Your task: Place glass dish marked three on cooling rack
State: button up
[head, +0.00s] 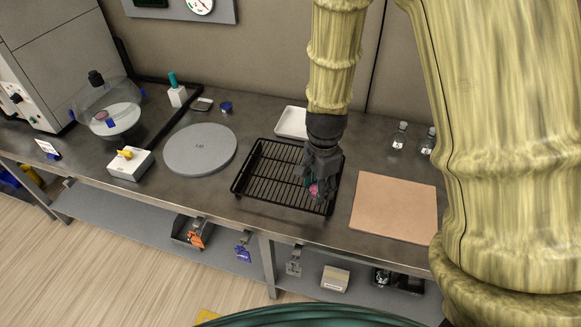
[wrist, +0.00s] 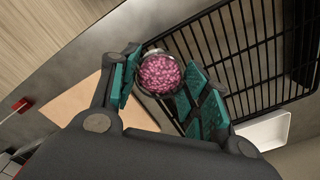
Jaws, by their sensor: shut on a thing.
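My gripper (head: 318,186) is shut on a small round glass dish (wrist: 160,74) filled with pink grains. In the wrist view the dish sits between the teal finger pads. In the head view only a bit of pink (head: 314,189) shows at the fingertips. The black wire cooling rack (head: 268,176) lies on the bench, and my gripper is over its right part. The rack also shows in the wrist view (wrist: 240,55). I cannot tell whether the dish touches the rack. No mark on the dish is readable.
A tan board (head: 394,208) lies right of the rack, and a round grey plate (head: 200,148) lies left of it. A white tray (head: 291,122) is behind the rack. Glass bottles (head: 399,136) stand at the back right. A glass vessel (head: 115,115) stands at the left.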

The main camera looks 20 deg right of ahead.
jog(key=p, duration=0.4)
send_over(291, 172)
jog(key=shift+w+a+f, duration=0.1)
jog(key=shift+f, duration=0.55)
jog(key=shift+f+p, duration=0.75)
jog(key=shift+f, duration=1.05)
jog(key=o, duration=1)
jog(key=shift+f, duration=0.1)
notch_tip(291, 172, up, 12)
jog(key=b, duration=0.3)
